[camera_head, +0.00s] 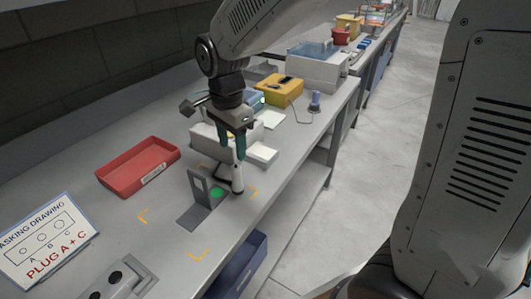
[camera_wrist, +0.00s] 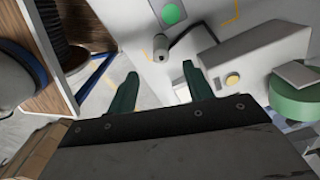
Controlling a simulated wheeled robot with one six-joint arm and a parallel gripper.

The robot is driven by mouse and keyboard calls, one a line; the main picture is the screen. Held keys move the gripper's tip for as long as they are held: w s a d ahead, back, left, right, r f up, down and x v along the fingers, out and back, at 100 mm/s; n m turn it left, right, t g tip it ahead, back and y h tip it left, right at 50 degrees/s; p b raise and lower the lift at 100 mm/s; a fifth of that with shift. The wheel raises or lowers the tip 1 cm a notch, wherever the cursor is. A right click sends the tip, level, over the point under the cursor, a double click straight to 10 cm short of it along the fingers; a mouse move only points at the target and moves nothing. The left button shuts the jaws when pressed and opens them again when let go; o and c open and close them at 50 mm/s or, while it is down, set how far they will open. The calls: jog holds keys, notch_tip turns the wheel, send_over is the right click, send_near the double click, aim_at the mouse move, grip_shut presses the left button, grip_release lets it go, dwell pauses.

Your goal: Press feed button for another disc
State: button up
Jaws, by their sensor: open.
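My gripper (camera_head: 231,152) hangs over the bench with its two teal fingers apart; nothing shows between them in the wrist view (camera_wrist: 159,70). A white box with a round yellow button (camera_wrist: 232,80) lies just right of the fingers in the wrist view. In the head view the white box (camera_head: 204,137) is partly hidden behind my gripper, and I cannot make out the button. A green disc (camera_head: 217,192) sits on a grey fixture; a green round (camera_wrist: 170,13) also shows at the top of the wrist view. A green cylindrical stack (camera_wrist: 295,104) stands right of the button.
A white upright cylinder (camera_head: 237,180) stands close below my fingers, beside the grey bracket (camera_head: 198,186). A red tray (camera_head: 138,168) and a masking drawing card (camera_head: 45,240) lie to the left. A yellow box (camera_head: 279,90) stands further back. Bench surface between tray and fixture is clear.

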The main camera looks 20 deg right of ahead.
jog(key=s+d+r+n, duration=0.2)
jog(key=s+d+n, duration=0.2)
jog(key=s, duration=0.3)
jog(key=s+d+r+n, duration=0.3)
jog(key=s+n, duration=0.2)
jog(key=s, duration=0.3)
jog(key=s+d+r+n+t, duration=0.1)
jog(key=s+d+n, duration=0.3)
jog(key=s, duration=0.4)
jog(key=shift+d+r+n, duration=0.35)
jog(key=shift+r+n, duration=0.25)
jog(key=shift+r, duration=0.3)
jog(key=shift+c, duration=0.3)
grip_shut()
